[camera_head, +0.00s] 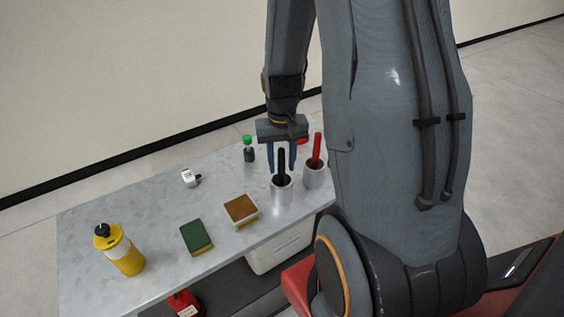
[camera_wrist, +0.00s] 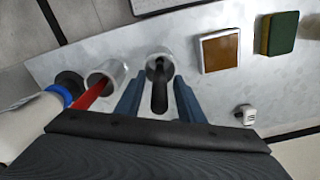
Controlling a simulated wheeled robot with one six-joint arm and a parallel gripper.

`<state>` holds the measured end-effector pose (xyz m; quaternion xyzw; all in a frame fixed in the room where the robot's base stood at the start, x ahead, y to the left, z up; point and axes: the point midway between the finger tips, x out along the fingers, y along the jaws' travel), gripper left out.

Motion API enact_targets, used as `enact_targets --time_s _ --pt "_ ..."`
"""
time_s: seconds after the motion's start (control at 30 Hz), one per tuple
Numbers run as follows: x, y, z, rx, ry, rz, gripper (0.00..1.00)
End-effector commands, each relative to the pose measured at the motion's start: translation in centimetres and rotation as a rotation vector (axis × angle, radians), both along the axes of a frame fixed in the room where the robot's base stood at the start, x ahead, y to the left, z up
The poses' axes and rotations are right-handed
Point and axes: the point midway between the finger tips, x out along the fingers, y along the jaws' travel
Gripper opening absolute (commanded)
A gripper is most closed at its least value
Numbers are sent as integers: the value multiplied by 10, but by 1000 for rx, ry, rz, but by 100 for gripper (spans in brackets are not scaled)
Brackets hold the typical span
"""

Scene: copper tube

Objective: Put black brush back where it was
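The black brush (camera_head: 281,160) stands handle up in a grey metal cup (camera_head: 282,197) near the table's front edge. In the wrist view the black brush (camera_wrist: 159,95) rises from its cup (camera_wrist: 151,58) toward the camera. My gripper (camera_head: 281,168) is above the cup, pointing down, with its blue fingers spread on either side of the handle. In the wrist view, gaps show between the handle and both fingers of my gripper (camera_wrist: 157,82). The brush's lower end is hidden inside the cup.
A second cup (camera_head: 315,179) with a red-handled brush (camera_head: 317,150) stands close on the right. A green-capped bottle (camera_head: 249,153) is behind. A brown-topped block (camera_head: 241,209), green sponge (camera_head: 196,237), small white item (camera_head: 190,178) and yellow bottle (camera_head: 125,256) lie or stand leftward.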

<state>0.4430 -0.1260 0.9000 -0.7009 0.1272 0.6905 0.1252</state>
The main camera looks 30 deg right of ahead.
Motion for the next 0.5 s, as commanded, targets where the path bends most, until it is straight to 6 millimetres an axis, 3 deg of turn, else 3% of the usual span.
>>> enact_targets --time_s 0.27,0.5 --pt "1 0 10 -1 -4 0 35" --pt "1 0 45 -2 -6 0 35"
